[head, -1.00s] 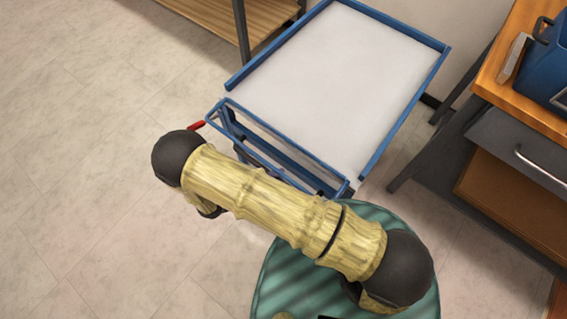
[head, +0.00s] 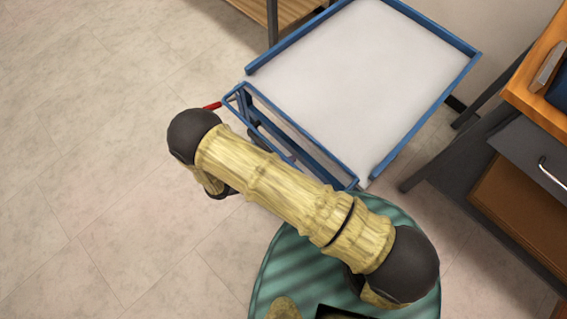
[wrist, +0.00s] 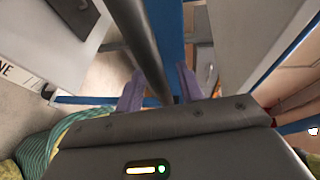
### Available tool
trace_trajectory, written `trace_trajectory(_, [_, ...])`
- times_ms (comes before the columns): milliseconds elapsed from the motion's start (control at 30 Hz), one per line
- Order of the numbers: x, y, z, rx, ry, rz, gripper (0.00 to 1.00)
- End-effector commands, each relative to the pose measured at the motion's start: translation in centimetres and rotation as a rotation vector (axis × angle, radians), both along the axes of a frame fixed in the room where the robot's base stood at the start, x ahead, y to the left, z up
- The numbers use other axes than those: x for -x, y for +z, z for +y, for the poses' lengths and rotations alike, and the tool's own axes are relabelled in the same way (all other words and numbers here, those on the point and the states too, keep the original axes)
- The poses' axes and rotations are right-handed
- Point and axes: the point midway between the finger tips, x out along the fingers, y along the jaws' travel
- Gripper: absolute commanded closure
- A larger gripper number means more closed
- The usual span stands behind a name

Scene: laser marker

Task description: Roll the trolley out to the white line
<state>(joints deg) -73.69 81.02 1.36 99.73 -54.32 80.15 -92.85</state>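The trolley (head: 365,75) has a pale flat top with a blue rim and a blue push handle frame (head: 298,135) on its near side. It stands between a wooden shelf and a desk. My arm reaches across in front of the handle, and my gripper is hidden beneath it in the head view. In the wrist view, the two purple fingers of my gripper (wrist: 158,92) are apart. A dark bar and a blue bar (wrist: 170,45) run between or just beyond them; contact cannot be told. The white line is not clearly visible.
A white label (wrist: 18,72) ending in "NE" shows at the left of the wrist view. A wooden shelf (head: 295,10) stands behind the trolley, and a desk (head: 540,95) with a drawer is at right. A red part (head: 212,106) sticks out near the handle. Tiled floor at left is clear.

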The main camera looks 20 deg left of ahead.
Motion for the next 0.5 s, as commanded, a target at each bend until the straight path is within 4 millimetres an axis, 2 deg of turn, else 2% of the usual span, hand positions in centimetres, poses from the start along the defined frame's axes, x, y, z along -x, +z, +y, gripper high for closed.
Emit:
trace_trajectory(267, [0.1,0.0,0.1,0.001,0.001,0.000,0.62])
trace_trajectory(500, [1.7,0.5,2.2,-0.001,0.003,0.000,0.62])
